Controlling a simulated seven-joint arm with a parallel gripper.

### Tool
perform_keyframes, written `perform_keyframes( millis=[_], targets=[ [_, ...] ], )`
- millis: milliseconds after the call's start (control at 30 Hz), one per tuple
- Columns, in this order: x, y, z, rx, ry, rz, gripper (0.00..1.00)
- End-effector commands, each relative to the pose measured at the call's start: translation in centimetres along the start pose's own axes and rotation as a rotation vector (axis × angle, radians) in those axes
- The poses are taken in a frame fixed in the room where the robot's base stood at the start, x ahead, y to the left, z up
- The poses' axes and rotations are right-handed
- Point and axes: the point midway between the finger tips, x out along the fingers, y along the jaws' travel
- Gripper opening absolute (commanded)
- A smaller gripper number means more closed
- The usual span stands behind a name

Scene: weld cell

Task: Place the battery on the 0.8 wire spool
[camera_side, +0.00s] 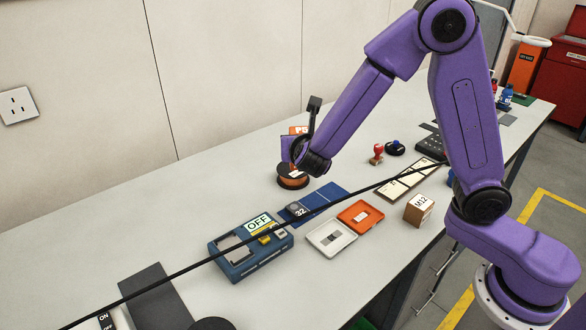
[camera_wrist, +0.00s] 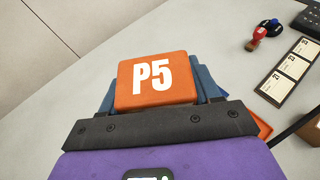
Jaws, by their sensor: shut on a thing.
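The battery (camera_wrist: 155,82) shows in the wrist view as an orange block marked P5, in front of the dark plate of my gripper. My gripper (camera_side: 288,151) is shut on it. In the side view my gripper is low over the table, right at the wire spool (camera_side: 292,183). The spool is a small round reel with dark flanges and orange-brown wire. My gripper stands just above the spool and hides part of it. I cannot tell whether the battery touches it. The spool does not show in the wrist view, and its size mark is not readable.
A blue box marked OFF (camera_side: 250,248), an open orange and white case (camera_side: 331,238), an M12 box (camera_side: 419,210) and a red stamp (camera_side: 377,153) stand nearby. A black cable (camera_side: 180,272) crosses the table. The table left of the spool is clear.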

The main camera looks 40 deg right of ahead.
Motion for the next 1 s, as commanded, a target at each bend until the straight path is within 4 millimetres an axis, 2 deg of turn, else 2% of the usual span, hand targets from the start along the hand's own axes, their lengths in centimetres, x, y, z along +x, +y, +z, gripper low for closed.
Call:
perform_keyframes(
  millis=[33, 200, 367, 567, 900, 1000],
  targets=[
    [1.1, -1.8, 0.8, 0.017, -0.002, -0.037, 0.17],
    [3.3, -5.8, 2.2, 0.050, -0.002, -0.117, 0.17],
    [4.2, -7.4, 2.7, 0.063, -0.001, -0.150, 0.17],
    [6.6, -6.4, 2.4, 0.064, 0.000, -0.157, 0.17],
    [12.9, -2.5, 1.8, 0.065, -0.002, -0.156, 0.17],
    [14.3, -1.8, 0.7, 0.061, 0.000, -0.156, 0.17]
  ],
)
